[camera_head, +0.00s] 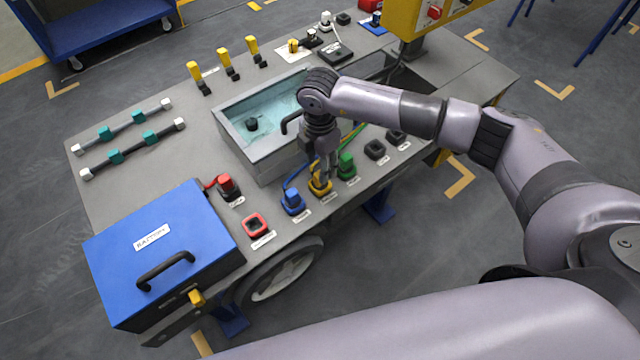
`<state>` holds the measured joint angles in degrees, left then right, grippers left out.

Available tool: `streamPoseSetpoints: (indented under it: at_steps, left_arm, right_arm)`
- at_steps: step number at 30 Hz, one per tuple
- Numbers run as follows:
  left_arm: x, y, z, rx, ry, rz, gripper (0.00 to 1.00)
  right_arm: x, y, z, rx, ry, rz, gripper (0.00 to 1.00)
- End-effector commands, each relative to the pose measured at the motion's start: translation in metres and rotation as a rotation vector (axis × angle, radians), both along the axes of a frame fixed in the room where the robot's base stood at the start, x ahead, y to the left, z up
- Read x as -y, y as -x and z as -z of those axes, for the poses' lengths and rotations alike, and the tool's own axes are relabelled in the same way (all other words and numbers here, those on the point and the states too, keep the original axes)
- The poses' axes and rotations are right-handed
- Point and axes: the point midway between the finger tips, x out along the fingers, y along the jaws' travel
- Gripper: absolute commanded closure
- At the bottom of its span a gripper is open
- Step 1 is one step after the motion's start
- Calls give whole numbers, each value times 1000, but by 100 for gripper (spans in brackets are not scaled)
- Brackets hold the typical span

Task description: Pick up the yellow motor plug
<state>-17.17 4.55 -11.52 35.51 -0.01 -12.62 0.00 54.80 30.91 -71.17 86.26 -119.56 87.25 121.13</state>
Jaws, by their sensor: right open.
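The yellow motor plug (319,187) stands near the front edge of the bench, between a blue plug (292,202) and a green plug (346,166). My right gripper (325,178) points down at the yellow plug, with its fingers open right at the plug's top. The gripper partly hides the plug, and I cannot tell whether the fingers touch it. My left gripper is not in view.
A blue battery box (160,250) with a black handle sits at the front left. A red plug (228,186) and an empty red-rimmed socket (255,225) are left of the blue plug. A glass-topped tank (262,168) stands behind; black sockets (375,150) are at the right.

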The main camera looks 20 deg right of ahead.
Motion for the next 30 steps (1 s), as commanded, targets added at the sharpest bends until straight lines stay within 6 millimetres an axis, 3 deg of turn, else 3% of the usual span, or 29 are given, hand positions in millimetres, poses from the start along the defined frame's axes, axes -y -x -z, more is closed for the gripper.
streamPoseSetpoints:
  at_steps: [12, 19, 30]
  left_arm:
    - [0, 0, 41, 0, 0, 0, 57]
    - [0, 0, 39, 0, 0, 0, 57]
    - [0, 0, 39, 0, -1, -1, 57]
  right_arm:
    - [0, 2, 51, 1, -1, 0, 57]
    - [0, 2, 49, 0, -1, -1, 57]
    - [0, 2, 49, 0, -1, -1, 81]
